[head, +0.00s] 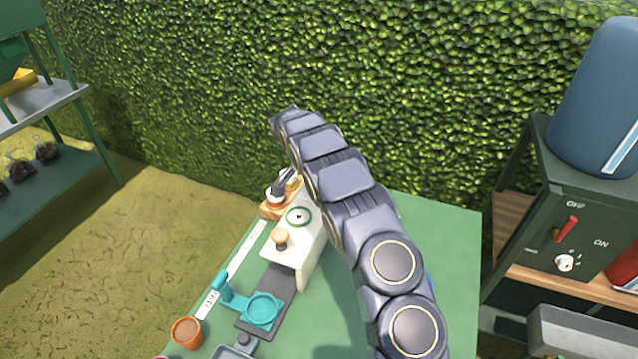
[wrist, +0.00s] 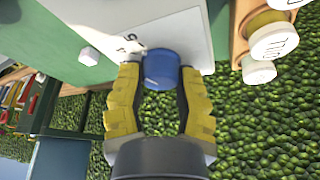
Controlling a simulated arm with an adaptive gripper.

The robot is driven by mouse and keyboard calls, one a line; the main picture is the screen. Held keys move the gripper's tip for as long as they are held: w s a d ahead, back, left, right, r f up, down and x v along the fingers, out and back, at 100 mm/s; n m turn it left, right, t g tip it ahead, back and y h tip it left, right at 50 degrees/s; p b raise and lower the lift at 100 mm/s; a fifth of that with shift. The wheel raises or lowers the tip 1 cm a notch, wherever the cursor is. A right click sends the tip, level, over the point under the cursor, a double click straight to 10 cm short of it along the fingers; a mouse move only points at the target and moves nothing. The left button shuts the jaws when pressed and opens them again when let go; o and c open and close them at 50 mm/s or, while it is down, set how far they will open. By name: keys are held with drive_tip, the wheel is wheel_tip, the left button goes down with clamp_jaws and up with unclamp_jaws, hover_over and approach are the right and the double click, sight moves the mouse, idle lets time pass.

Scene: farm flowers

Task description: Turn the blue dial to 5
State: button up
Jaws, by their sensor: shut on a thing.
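The blue dial (wrist: 160,64) sits on a white panel (wrist: 188,28) in the wrist view. A printed number that looks like a 5, partly covered, shows on the panel just left of the dial, beside a small white piece. My gripper (wrist: 160,80) has its yellow fingers on both sides of the dial and is shut on it. The dial's pointer and its exact setting cannot be made out. In the head view the dial is hidden, and my arm crosses the middle of the picture.
A cream machine (head: 310,245) with a wooden knob stands on the green table (head: 455,240). A teal ring holder (head: 262,310) and an orange pot (head: 187,331) are at the front left. A dark green box (head: 590,205) with a red switch stands at right. A hedge rises behind.

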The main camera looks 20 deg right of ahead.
drive_tip(key=shift+s+a+f+m, duration=0.1)
drive_tip(key=shift+f+m, duration=0.1)
drive_tip(key=shift+m, duration=0.2)
drive_tip(key=o, duration=1.2)
drive_tip(key=shift+c, duration=0.2)
drive_tip(key=shift+r, duration=0.1)
drive_tip(key=w+v, duration=0.1)
drive_tip(key=v, duration=1.1)
drive_tip(key=shift+s, duration=0.3)
